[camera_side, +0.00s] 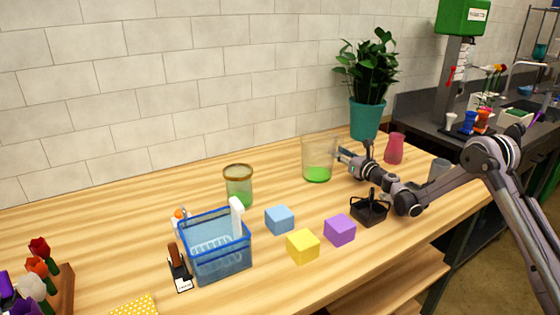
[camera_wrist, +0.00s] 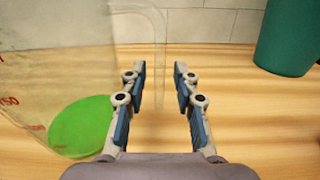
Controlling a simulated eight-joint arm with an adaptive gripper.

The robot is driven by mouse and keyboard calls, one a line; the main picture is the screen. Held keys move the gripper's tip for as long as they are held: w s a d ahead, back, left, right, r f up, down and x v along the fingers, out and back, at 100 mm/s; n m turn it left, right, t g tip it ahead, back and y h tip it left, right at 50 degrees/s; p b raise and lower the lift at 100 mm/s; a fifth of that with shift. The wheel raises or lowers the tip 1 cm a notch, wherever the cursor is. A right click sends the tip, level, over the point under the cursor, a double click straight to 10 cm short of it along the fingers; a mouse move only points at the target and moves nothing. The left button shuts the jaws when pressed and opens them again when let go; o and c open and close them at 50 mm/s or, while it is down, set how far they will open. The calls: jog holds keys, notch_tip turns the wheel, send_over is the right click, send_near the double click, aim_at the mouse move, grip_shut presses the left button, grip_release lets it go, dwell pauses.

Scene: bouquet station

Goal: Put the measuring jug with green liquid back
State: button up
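The clear measuring jug (camera_side: 318,150) stands upright on the wooden table near the tiled wall, with green liquid low inside. In the wrist view the jug (camera_wrist: 60,75) fills the left side, with red markings on its wall. Its clear handle (camera_wrist: 150,28) reaches toward the space between my fingertips. My gripper (camera_wrist: 160,75) is open, with nothing seen clamped between its fingers. In the side view my gripper (camera_side: 345,157) is just right of the jug, low over the table. Whether a finger touches the jug or handle I cannot tell.
A teal plant pot (camera_side: 365,118) stands behind my gripper, a pink vase (camera_side: 395,148) to its right. A black caddy (camera_side: 369,211) sits below my wrist. A brown-rimmed jar (camera_side: 238,187) with green contents, a blue basket (camera_side: 220,262) and blue, yellow and purple cubes are left and front.

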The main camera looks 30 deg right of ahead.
jog(key=shift+r, duration=0.2)
jog(key=s, duration=1.2)
